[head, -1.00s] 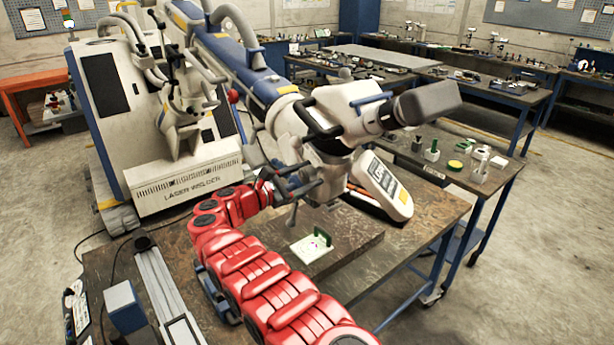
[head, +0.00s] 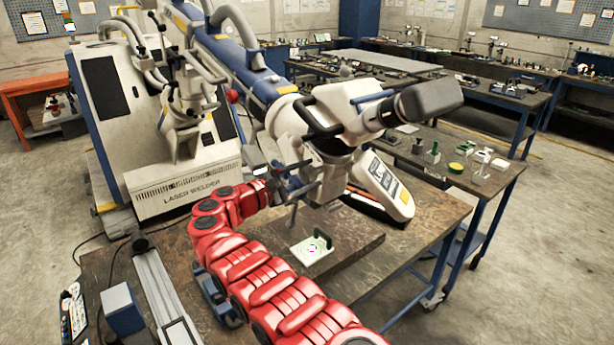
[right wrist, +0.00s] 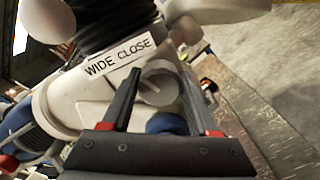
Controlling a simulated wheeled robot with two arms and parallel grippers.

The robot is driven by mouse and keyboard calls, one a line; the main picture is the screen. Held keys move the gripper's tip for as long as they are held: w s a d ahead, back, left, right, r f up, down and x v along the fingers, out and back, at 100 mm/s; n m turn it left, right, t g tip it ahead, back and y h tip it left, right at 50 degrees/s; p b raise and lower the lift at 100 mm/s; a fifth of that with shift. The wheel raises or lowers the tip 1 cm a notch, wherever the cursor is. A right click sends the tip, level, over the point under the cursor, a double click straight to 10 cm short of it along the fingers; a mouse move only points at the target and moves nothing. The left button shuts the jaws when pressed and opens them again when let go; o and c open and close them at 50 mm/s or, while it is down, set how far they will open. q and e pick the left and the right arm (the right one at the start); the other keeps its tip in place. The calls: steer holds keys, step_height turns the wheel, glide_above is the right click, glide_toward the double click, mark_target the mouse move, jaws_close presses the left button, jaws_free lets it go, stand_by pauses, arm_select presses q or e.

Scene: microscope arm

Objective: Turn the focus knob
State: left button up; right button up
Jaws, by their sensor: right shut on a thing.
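In the right wrist view, the round grey focus knob (right wrist: 157,88) sits on the side of the microscope head, below a white label (right wrist: 120,54) reading "WIDE CLOSE". My right gripper (right wrist: 160,70) is shut on the knob, one dark finger on each side of it. In the head view, my red right arm reaches from the bottom up to the microscope head (head: 309,134), and the right gripper (head: 292,180) is at its lower left side. The knob cannot be made out there. My left gripper is not in view.
A small pale card (head: 311,250) with a ring pattern and a green upright piece lies on a slab under the microscope head. A white-and-grey device (head: 383,185) stands right of it. A laser welder cabinet (head: 185,185) stands behind on the left.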

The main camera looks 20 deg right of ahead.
steer(key=o, duration=1.4)
steer(key=shift+c, duration=0.2)
